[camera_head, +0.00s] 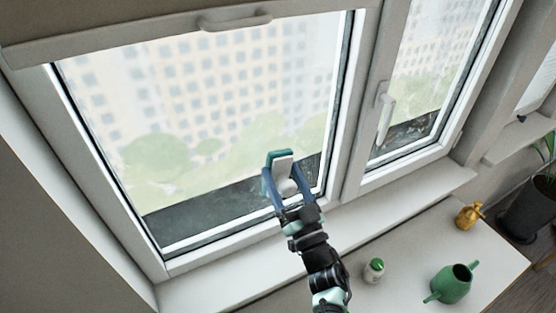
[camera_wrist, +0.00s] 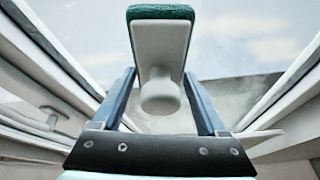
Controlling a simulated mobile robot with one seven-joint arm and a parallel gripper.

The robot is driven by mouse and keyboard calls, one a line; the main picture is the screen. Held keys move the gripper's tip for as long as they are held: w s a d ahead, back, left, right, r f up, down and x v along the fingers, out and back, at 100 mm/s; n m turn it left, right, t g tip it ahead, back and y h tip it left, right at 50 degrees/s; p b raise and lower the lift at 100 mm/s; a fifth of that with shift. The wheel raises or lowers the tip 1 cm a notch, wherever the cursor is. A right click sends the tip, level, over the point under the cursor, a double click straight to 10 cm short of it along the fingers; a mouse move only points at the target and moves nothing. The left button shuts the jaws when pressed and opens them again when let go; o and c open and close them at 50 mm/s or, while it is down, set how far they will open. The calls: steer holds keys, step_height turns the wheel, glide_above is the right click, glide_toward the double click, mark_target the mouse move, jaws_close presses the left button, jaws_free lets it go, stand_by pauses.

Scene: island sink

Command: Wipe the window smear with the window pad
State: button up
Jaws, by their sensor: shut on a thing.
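The window pad (camera_head: 283,160) has a green wiping face and a pale grey back with a knob. It is held up in front of the lower right part of the large window pane (camera_head: 190,110). In the wrist view the pad (camera_wrist: 160,40) stands between the fingers, its rounded knob toward the camera. My gripper (camera_head: 285,185) is shut on the pad; its blue fingers also show on both sides of it in the wrist view (camera_wrist: 160,100). I cannot tell whether the pad touches the glass. A faint whitish haze (camera_wrist: 232,95) shows right of the pad in the wrist view; I cannot tell if it is the smear.
A white bottle with a green cap (camera_head: 374,270), a green watering can (camera_head: 453,283) and a yellow sprayer (camera_head: 468,215) stand on the light surface at lower right. Window handles (camera_head: 235,19) and (camera_head: 385,112) stick out. A potted plant (camera_head: 530,205) is far right.

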mark_target(291, 189)
steer(key=shift+s+d, duration=0.1)
steer(key=shift+s, duration=0.15)
steer(key=shift+s+d+r+p, duration=0.1)
steer(key=shift+s+d+p, duration=0.15)
steer(key=shift+s+p, duration=0.4)
steer(key=shift+s+d+r+p, duration=0.1)
steer(key=shift+s+d+p, duration=0.15)
steer(key=shift+s+p, duration=0.3)
steer(key=shift+s+d+f, duration=0.1)
steer(key=shift+s, duration=0.1)
steer(key=shift+f, duration=0.1)
steer(key=shift+f, duration=0.1)
